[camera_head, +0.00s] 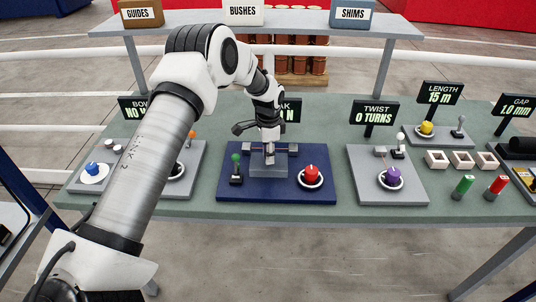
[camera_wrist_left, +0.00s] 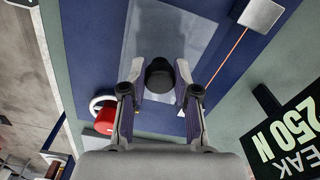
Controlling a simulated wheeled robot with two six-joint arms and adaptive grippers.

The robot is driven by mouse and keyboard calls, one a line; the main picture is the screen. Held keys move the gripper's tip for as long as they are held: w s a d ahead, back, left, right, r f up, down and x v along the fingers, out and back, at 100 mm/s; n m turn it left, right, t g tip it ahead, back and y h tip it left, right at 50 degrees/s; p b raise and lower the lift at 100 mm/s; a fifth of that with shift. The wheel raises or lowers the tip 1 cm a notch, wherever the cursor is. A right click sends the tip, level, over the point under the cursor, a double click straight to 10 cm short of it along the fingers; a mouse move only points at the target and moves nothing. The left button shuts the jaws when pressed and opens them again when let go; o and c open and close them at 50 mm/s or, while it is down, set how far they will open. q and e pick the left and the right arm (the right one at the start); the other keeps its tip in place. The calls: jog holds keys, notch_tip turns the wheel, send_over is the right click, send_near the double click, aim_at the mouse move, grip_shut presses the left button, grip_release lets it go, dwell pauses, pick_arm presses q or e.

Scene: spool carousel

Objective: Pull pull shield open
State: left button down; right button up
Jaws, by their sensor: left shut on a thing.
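The pull station is a dark blue board (camera_head: 240,190) in the middle of the table. A pale, see-through shield panel (camera_wrist_left: 180,30) lies over this board in the left wrist view, with a round black knob (camera_wrist_left: 159,77) near its lower edge. My left gripper (camera_head: 269,158) reaches down over the station from above. Its two fingers (camera_wrist_left: 158,92) are shut on the black knob, one on each side. In the head view my gripper hides the knob, and the shield's outline is hard to make out. My right gripper is in neither view.
The blue board also bears a red button (camera_head: 312,172) and a green-tipped lever (camera_head: 236,162). A peak-force sign (camera_wrist_left: 288,130) reads 250 N. The twist station (camera_head: 407,187) stands to the right, another grey station (camera_head: 195,187) to the left, partly behind my arm.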

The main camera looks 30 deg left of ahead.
pick_arm(q)
jog(key=c, duration=0.9)
grip_release()
jog(key=shift+s+d+f, duration=0.1)
jog(key=shift+f, duration=0.05)
jog(key=shift+o, duration=0.2)
jog(key=shift+r, duration=0.45)
notch_tip(320, 180, up, 11)
